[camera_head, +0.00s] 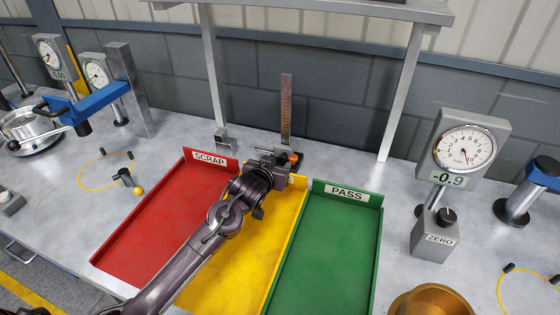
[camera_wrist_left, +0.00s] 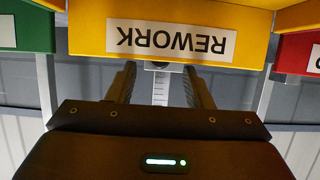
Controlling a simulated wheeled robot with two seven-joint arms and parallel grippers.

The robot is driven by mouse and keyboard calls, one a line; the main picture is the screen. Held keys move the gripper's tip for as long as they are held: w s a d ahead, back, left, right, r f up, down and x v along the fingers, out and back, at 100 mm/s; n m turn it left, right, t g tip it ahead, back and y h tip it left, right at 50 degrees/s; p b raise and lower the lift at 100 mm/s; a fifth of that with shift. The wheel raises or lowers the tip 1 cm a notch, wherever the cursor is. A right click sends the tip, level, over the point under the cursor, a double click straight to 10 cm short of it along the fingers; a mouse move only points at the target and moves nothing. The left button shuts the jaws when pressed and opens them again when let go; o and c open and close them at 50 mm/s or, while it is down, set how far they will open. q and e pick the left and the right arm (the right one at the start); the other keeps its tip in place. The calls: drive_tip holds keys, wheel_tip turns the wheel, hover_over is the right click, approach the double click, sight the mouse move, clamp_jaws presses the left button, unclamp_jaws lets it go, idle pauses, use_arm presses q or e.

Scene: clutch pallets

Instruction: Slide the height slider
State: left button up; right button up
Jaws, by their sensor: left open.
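The height gauge stands behind the yellow tray, with an upright ruled column (camera_head: 286,105) and an orange knob (camera_head: 293,157) low on it. My left gripper (camera_head: 276,157) reaches over the yellow tray to the gauge's lower part. In the left wrist view, which looks upside down, its two dark fingers (camera_wrist_left: 158,85) are apart. The ruled column (camera_wrist_left: 160,92) shows between them, with a pale block, perhaps the slider (camera_wrist_left: 160,66), partly hidden by the REWORK sign. I cannot tell whether the fingers touch the slider. My right gripper is out of view.
The yellow tray (camera_head: 248,248) lies between the red SCRAP tray (camera_head: 150,225) and the green PASS tray (camera_head: 330,245). A dial gauge (camera_head: 465,148) reading -0.9 stands right. A shelf (camera_head: 310,6) with metal legs crosses above. A brass part (camera_head: 432,300) sits front right.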

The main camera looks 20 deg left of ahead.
sight(282, 160)
use_arm(q)
drive_tip(key=shift+x, duration=1.9)
drive_tip(key=shift+c, duration=0.5)
clamp_jaws()
